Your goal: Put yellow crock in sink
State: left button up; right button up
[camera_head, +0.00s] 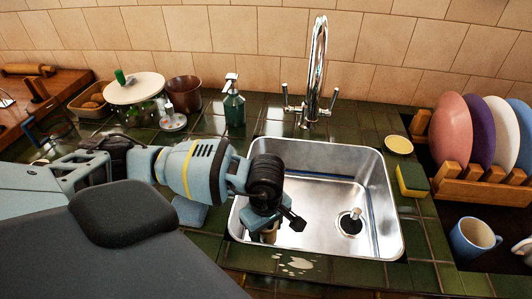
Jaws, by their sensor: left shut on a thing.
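The sink (382,205) is a steel basin set in the green tiled counter, with a drain on its floor at the right. My left gripper (272,222) points down inside the left part of the basin, near its front wall. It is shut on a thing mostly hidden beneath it. Only a small tan piece shows, which looks like part of the yellow crock (268,235). I cannot tell whether it touches the sink floor. My right gripper is not in view.
A tall chrome tap (316,70) stands behind the sink, beside a green soap bottle (234,110). A sponge (412,179) and yellow dish (399,145) lie to the right, near a plate rack (470,185) and blue mug (470,238). The basin's right half is clear.

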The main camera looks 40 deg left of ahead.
aim_at(266, 237)
pick_arm(q)
jog(key=shift+f, duration=1.8)
jog(key=shift+f, duration=0.2)
jog(key=o, duration=1.2)
jog(key=shift+r, duration=0.1)
notch_tip(266, 237, up, 12)
jog(key=shift+r, duration=0.1)
jog(key=shift+r+p, duration=0.1)
jog(key=shift+p, duration=0.2)
